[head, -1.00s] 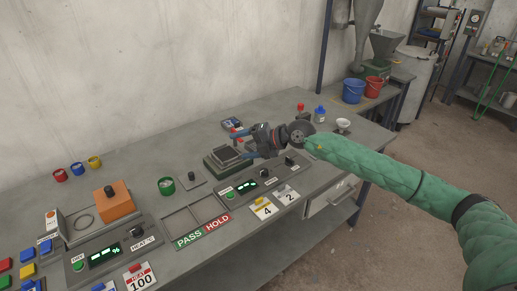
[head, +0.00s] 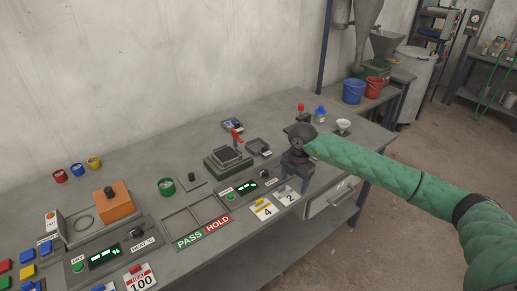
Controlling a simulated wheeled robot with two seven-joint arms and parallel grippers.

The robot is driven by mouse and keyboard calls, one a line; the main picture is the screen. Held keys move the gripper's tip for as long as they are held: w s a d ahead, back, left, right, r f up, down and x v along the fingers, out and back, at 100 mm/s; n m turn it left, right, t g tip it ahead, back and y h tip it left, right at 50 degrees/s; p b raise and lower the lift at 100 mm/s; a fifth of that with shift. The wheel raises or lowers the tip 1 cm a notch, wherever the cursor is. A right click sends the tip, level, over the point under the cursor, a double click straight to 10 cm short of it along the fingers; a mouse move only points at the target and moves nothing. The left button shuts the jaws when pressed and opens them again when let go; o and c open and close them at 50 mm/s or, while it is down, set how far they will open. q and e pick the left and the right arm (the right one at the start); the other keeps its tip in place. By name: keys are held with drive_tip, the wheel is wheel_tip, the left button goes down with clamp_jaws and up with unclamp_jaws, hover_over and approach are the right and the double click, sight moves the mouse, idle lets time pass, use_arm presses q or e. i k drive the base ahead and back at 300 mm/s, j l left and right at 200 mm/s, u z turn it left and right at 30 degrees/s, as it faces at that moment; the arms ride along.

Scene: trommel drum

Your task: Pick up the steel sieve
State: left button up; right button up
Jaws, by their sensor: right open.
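No thing in the head view is clearly readable as the steel sieve. My right gripper (head: 294,180) points down, open and empty, right of both, near the control panel's right end and the card marked 2. My left gripper is out of view.
The grey bench (head: 130,185) carries a control panel (head: 246,189), the PASS/HOLD tray (head: 224,221), a green ring cup (head: 166,186) and an orange block (head: 114,204). A white funnel-like cup (head: 343,126) and blue bottle (head: 320,114) stand behind my right gripper. The bench's front edge is close.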

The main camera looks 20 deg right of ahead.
sight(257, 146)
drive_tip(key=i, duration=1)
